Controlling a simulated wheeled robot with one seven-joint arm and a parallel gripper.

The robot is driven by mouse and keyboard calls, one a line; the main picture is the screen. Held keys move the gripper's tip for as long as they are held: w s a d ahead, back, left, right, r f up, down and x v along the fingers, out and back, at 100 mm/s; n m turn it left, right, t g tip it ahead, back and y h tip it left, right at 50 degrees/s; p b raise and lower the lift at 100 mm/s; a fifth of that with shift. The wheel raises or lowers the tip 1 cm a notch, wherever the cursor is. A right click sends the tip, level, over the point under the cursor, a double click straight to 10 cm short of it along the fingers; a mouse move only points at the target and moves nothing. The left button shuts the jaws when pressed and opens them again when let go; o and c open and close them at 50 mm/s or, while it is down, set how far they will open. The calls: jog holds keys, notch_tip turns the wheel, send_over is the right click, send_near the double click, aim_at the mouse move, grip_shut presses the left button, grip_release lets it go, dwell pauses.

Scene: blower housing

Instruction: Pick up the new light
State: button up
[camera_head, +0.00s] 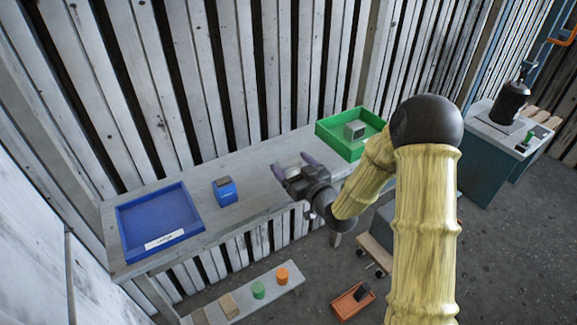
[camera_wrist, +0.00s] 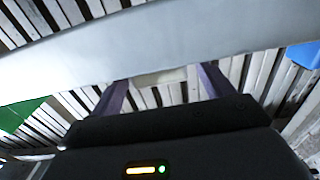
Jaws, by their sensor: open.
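I cannot tell for sure which thing is the new light. Candidates are a green cylinder (camera_head: 258,290) and an orange cylinder (camera_head: 282,276) on the low bench, and a small green item (camera_head: 529,136) on the far right table. My gripper (camera_head: 293,164) is open and empty over the middle of the long grey table (camera_head: 255,177), between the blue block and the green tray. In the wrist view its two purple fingers (camera_wrist: 162,78) stand apart with nothing held between them.
A blue tray (camera_head: 160,220) and a blue block with a grey top (camera_head: 225,191) are at left. A green tray (camera_head: 337,143) holds a grey cube (camera_head: 355,130). A low bench (camera_head: 240,303) and orange tray (camera_head: 351,303) are below. A black canister (camera_head: 511,102) stands far right.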

aim_at(285, 157)
jog(key=x, duration=0.4)
jog(key=shift+p, duration=0.4)
jog(key=c, duration=1.1)
